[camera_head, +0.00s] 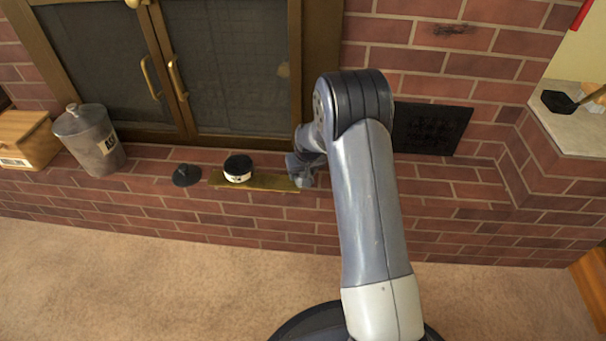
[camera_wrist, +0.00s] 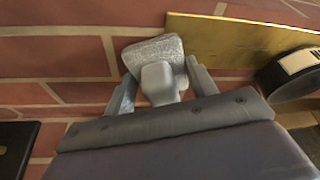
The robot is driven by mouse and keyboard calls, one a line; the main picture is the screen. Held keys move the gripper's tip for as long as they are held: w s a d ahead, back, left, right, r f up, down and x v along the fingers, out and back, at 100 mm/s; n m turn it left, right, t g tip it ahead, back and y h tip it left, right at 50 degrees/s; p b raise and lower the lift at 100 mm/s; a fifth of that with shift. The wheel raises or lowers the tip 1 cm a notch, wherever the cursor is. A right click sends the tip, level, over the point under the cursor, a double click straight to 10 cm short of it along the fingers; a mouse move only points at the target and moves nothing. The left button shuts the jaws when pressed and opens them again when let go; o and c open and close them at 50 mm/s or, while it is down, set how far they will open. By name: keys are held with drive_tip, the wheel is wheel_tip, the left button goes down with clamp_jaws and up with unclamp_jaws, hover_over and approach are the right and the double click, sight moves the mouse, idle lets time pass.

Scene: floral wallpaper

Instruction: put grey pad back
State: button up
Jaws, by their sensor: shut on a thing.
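A grey, rough-textured pad (camera_wrist: 153,49) shows in the wrist view between the fingers of my gripper (camera_wrist: 160,78), which is shut on it. A pale grey rounded piece sits just in front of the pad between the fingers. In the head view, my gripper (camera_head: 302,170) is low at the brick hearth, at the right end of a flat brass plate (camera_head: 268,184). The arm largely hides the pad there. The brass plate (camera_wrist: 235,42) is just right of the pad in the wrist view; I cannot tell whether they touch.
A black tin with a white label (camera_head: 238,168) stands at the plate. A black lidded piece (camera_head: 186,174), a metal canister (camera_head: 90,140) and a wooden box (camera_head: 27,140) are to the left. Glass fireplace doors (camera_head: 240,70) are behind. The brick hearth to the right (camera_head: 450,205) is clear.

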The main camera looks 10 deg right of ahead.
drive_tip(key=shift+f, duration=0.15)
drive_tip(key=o, duration=1.3)
drive_tip(key=p+v, duration=0.4)
drive_tip(key=v, duration=0.8)
drive_tip(key=shift+r, duration=0.2)
drive_tip(key=shift+d, duration=0.1)
